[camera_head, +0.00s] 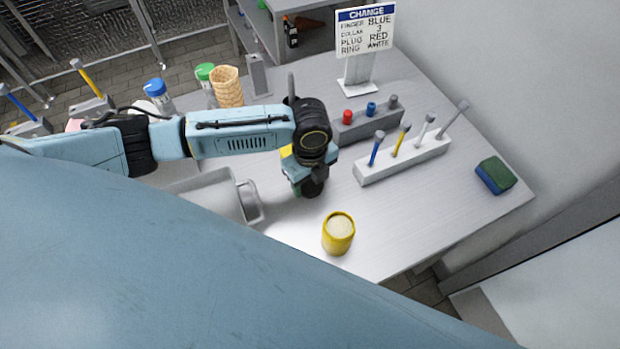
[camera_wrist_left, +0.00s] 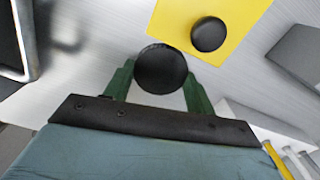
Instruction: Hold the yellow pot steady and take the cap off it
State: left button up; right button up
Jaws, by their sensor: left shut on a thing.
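The yellow pot (camera_head: 338,235) stands upright near the table's front edge. Its top shows a pale, grainy disc inside a yellow rim; I cannot tell whether that is a cap or contents. My left gripper (camera_head: 308,180) is behind and left of the pot, apart from it. In the left wrist view its green fingers (camera_wrist_left: 160,88) are shut on a black round piece (camera_wrist_left: 160,69); I cannot tell whether this is the pot's cap. The pot is out of the left wrist view. My right gripper is in neither view.
A yellow sheet (camera_wrist_left: 183,22) with another black round piece (camera_wrist_left: 209,34) lies beside the left gripper. A grey tray (camera_head: 205,190) is to its left. A white rack (camera_head: 402,160) of tools, a grey block (camera_head: 366,124), a sign (camera_head: 365,32) and a sponge (camera_head: 495,175) stand right and behind.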

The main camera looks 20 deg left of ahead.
aim_at(310, 184)
pick_arm(q)
jog(key=shift+s+f, duration=0.3)
jog(key=shift+f, duration=0.35)
jog(key=o, duration=0.7)
jog(key=shift+c, duration=0.2)
jog(key=o, duration=0.4)
jog(key=shift+f, duration=0.15)
jog(key=r, duration=0.4)
jog(key=r+p, duration=0.1)
jog(key=r, duration=0.4)
jog(key=r+p, duration=0.1)
jog(key=r, duration=0.3)
jog(key=shift+w+r, duration=0.3)
jog(key=shift+r, duration=0.05)
